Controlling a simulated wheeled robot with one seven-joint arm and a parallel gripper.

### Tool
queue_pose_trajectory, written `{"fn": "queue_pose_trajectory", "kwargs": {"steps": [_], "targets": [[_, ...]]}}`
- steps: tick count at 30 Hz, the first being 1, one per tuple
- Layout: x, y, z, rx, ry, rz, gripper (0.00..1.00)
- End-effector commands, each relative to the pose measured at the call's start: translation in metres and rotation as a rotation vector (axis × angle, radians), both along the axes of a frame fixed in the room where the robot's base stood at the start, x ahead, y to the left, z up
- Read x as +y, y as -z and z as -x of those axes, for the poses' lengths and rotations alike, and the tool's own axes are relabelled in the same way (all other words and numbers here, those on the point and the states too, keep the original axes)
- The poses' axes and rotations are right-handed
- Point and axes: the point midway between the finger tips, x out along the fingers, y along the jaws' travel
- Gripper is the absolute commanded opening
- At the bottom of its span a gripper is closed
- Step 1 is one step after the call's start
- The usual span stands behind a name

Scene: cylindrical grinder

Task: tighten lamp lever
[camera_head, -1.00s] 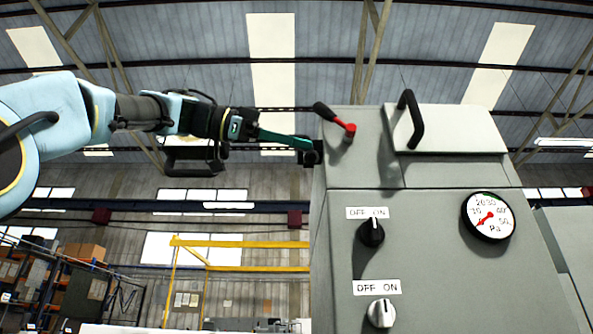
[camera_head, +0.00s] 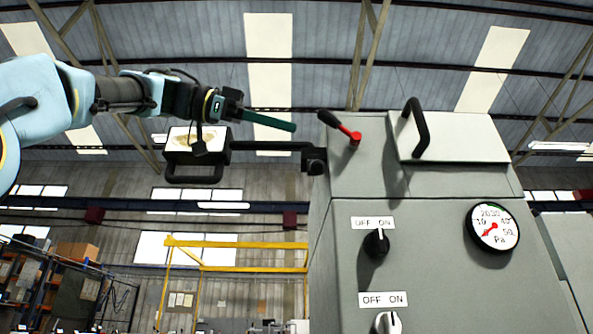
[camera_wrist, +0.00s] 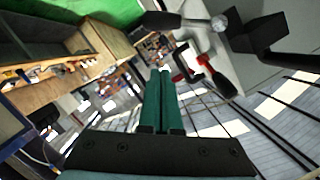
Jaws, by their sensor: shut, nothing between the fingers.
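A lever with a black knob and red arm (camera_head: 345,130) is on the upper left of the grey machine (camera_head: 330,225). A lamp (camera_head: 196,143) with a black frame hangs left of the machine on a thin black bar that ends at a dark joint (camera_head: 314,160). My gripper (camera_head: 293,127) has long green fingers, shut and empty. Its tips are above the bar, left of the lever, and appear apart from both. In the wrist view the shut fingers (camera_wrist: 160,72) point toward the machine; red and black parts show just beyond, but I cannot tell which is the lever.
A lid with a black handle (camera_head: 413,127) is on the machine's top. Two OFF/ON knobs (camera_head: 377,243) and a pressure gauge (camera_head: 492,226) are on its front. Yellow railing (camera_head: 235,243) and shelves stand in the background.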

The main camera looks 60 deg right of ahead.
Motion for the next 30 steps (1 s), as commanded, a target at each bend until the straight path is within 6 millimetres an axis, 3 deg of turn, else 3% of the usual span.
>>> {"fn": "queue_pose_trajectory", "kwargs": {"steps": [3,10,30], "targets": [[0.016,-0.005,-0.018,-0.001,-0.005,0.003,0.0],[0.036,-0.011,-0.037,-0.001,0.0,0.002,0.0],[0.04,-0.012,-0.04,-0.001,0.001,0.002,0.0]]}}
